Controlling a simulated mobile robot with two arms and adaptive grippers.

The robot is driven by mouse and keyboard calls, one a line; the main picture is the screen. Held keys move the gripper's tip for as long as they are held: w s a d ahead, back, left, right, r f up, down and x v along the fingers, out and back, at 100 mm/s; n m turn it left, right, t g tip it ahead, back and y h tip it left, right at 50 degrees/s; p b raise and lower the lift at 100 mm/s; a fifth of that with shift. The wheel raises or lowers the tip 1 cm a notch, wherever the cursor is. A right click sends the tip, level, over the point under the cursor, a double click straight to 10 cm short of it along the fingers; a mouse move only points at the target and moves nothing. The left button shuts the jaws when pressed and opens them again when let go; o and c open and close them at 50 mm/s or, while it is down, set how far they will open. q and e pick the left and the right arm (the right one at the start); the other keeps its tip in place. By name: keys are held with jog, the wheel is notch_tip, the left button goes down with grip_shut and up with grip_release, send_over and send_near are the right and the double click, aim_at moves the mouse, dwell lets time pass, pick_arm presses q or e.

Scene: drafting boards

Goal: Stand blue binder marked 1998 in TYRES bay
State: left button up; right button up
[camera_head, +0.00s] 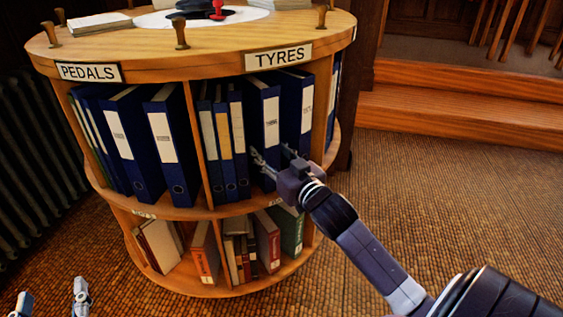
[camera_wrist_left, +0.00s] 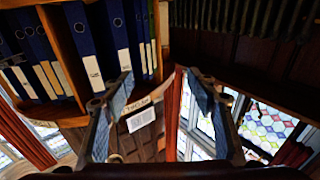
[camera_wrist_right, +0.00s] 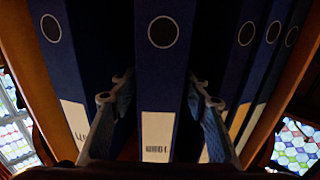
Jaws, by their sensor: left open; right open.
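A blue binder with a white spine label (camera_head: 271,120) stands upright in the TYRES bay, under the TYRES sign (camera_head: 279,56). My right gripper (camera_head: 274,156) is open in front of its spine, one finger to each side. The right wrist view shows this spine (camera_wrist_right: 160,75) between the fingers; the print on its label is upside down and too small to read surely. Whether the fingers touch it, I cannot tell. My left gripper (camera_head: 52,294) is open and empty at the bottom left, away from the shelf.
Another blue binder (camera_head: 297,105) stands close on the right, and several slimmer ones (camera_head: 222,140) on the left. A wooden divider (camera_head: 200,140) separates the PEDALS bay (camera_head: 88,72). Books (camera_head: 267,240) fill the lower tier. Carpet (camera_head: 450,200) lies clear to the right.

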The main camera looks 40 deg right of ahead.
pick_arm(q)
notch_tip(320, 180, down, 10)
jog(key=s+a+g+y+p, duration=0.1)
jog(key=s+a+g, duration=0.1)
jog(key=g, duration=0.2)
jog(key=shift+s+g+y+p, duration=0.2)
jog(key=shift+g+y+p, duration=0.15)
jog(key=shift+g+y, duration=0.05)
pick_arm(e)
jog(key=s+a, duration=0.1)
jog(key=s, duration=1)
jog(key=s+a+f+n+g+y, duration=0.2)
jog(key=a+f, duration=0.3)
jog(key=a, duration=0.6)
jog(key=s+a+f+n+g+y, duration=0.1)
jog(key=a+f, duration=0.4)
jog(key=a, duration=0.6)
jog(key=shift+s+f+n+g+y, duration=0.4)
jog(key=shift+s+g+y, duration=0.15)
jog(key=shift+g+y, duration=0.25)
pick_arm(q)
jog(key=shift+r, duration=0.1)
